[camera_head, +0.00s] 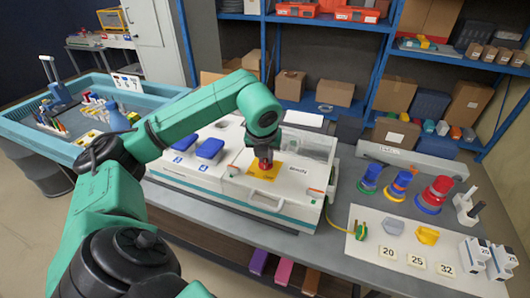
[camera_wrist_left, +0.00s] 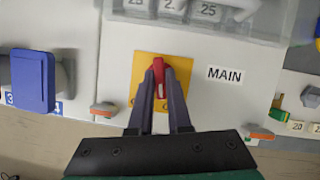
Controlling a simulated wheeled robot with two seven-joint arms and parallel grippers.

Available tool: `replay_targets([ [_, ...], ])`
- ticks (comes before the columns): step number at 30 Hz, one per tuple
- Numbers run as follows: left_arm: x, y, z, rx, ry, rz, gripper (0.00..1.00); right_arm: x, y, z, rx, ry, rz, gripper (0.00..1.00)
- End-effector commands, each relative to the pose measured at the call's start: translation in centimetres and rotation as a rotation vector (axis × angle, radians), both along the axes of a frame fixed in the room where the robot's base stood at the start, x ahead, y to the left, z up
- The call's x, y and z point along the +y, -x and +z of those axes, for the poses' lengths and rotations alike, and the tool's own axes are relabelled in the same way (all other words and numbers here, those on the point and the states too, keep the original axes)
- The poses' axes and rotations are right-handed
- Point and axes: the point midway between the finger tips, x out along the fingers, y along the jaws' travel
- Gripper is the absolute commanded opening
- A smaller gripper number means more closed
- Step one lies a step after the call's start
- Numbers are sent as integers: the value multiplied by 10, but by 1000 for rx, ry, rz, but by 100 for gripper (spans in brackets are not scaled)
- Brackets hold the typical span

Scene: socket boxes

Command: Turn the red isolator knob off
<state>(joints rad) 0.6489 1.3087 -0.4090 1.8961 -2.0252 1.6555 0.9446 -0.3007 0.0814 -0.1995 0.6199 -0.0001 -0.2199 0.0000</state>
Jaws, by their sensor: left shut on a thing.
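The red isolator knob (camera_wrist_left: 158,72) sits on a yellow square plate (camera_wrist_left: 142,72) on the front of a white box, left of the label MAIN (camera_wrist_left: 225,75). In the left wrist view my left gripper (camera_wrist_left: 159,85) has its two fingers either side of the knob, shut on it. The knob's grip lies roughly along the picture's vertical. In the head view the red knob (camera_head: 264,165) shows below my left wrist, over the yellow plate (camera_head: 268,172), partly hidden by the gripper. My right gripper is not in view.
Blue socket covers (camera_head: 210,148) sit on the box left of the knob. Coloured plugs (camera_head: 402,180) and a white mat (camera_head: 400,245) with number cards lie on the table at right. Blue shelves with cardboard boxes (camera_head: 333,92) stand behind.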

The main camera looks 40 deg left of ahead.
Motion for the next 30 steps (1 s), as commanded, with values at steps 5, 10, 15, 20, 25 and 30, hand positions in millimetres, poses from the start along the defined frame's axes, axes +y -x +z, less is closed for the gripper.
replay_targets([
  [5, -2, -2, 3, -4, 2, 162, 0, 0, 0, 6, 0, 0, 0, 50],
  [10, -2, -2, 2, -4, 2, 309, 0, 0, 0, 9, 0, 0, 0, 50],
  [15, -2, -3, 1, -3, 3, 427, 0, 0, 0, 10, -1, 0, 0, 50],
  [20, -2, -3, 1, -3, 2, 504, 0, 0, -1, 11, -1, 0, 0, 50],
  [25, -2, -3, 1, -1, 2, 551, 0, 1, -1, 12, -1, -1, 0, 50],
  [30, -2, -3, 1, -3, 2, 567, 0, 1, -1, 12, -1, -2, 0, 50],
])
